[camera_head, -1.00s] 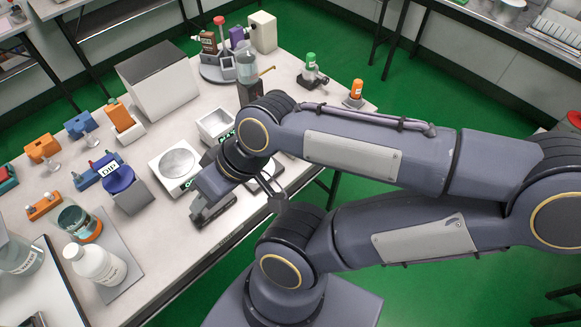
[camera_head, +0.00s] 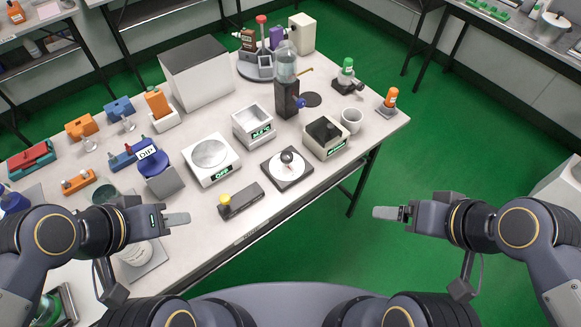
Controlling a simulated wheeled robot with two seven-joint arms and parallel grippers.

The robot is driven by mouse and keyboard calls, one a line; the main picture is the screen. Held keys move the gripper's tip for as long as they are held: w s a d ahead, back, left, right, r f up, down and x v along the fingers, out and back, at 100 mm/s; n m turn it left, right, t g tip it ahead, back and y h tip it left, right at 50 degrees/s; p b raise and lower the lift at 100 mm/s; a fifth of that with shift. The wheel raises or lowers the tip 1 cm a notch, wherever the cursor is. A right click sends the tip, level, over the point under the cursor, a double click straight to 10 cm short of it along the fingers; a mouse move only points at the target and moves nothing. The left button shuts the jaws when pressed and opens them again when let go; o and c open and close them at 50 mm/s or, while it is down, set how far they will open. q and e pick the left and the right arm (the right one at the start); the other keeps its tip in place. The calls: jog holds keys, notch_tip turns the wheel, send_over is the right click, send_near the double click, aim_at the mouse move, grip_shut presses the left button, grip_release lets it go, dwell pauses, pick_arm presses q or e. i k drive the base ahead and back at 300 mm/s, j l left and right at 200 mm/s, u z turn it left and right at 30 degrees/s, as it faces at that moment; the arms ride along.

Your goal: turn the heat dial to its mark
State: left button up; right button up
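A round white dial (camera_head: 276,175) with a dark and pale knob (camera_head: 287,158) sits on a square black base near the table's front edge; I take it as the heat dial. Its mark is too small to make out. My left gripper (camera_head: 177,218) is over the front of the table, to the left of and apart from the dial. My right gripper (camera_head: 388,213) hangs over the green floor, beyond the table edge, right of the dial. Both show side-on with nothing visible held; finger spacing cannot be told.
A yellow-knobbed dark block (camera_head: 243,201) lies left of the dial. A white device with "OFF" (camera_head: 226,172), an open white box (camera_head: 250,128), a black-topped box (camera_head: 327,140) and a white cup (camera_head: 352,119) stand around it.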

aim_at(286, 157)
jog(key=i+l+u, duration=0.15)
jog(key=u, duration=0.25)
jog(key=l+u, duration=0.4)
jog(key=i+l+u, duration=0.1)
jog(key=l+u, duration=0.25)
jog(key=i+j, duration=0.05)
jog(key=j, duration=0.05)
